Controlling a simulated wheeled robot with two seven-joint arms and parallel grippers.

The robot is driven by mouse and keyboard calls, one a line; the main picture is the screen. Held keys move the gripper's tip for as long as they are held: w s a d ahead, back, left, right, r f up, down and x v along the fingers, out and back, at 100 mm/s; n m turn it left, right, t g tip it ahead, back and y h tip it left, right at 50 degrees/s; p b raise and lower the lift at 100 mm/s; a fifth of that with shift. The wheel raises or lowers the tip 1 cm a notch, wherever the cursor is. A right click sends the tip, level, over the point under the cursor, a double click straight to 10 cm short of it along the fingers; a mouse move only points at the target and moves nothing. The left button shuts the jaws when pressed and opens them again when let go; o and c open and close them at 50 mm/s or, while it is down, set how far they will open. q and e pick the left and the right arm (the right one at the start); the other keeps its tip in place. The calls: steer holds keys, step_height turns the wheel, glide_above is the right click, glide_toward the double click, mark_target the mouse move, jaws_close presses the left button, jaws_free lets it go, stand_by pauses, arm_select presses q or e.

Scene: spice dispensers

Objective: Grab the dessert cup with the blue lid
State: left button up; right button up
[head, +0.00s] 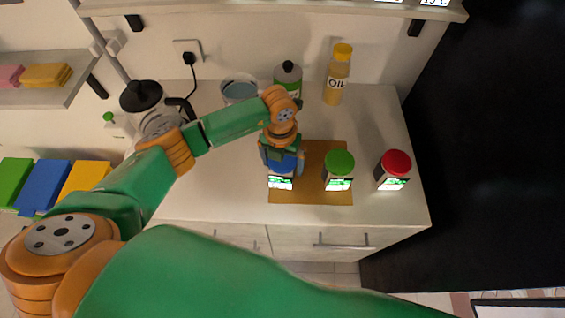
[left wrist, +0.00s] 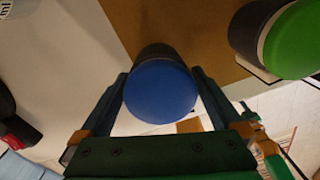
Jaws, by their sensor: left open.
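The dessert cup with the blue lid (head: 284,166) stands on the left part of a brown board (head: 313,194) on the white counter. In the left wrist view its blue lid (left wrist: 160,92) faces the camera. My left gripper (head: 281,158) is above and around this cup, with its fingers open. In the left wrist view one finger of the left gripper (left wrist: 161,76) is on each side of the cup. I cannot tell whether the fingers touch it. My right gripper is not in view.
A green-lidded cup (head: 339,163) stands close to the right on the board, and a red-lidded cup (head: 396,164) is farther right. Behind are an oil bottle (head: 337,80), a dark-capped bottle (head: 288,76) and a bowl (head: 240,89). A black-lidded jug (head: 143,97) stands left.

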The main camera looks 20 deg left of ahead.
arm_select(q)
steer(key=shift+s, duration=0.1)
steer(key=c, duration=1.3)
steer(key=shift+r, duration=0.1)
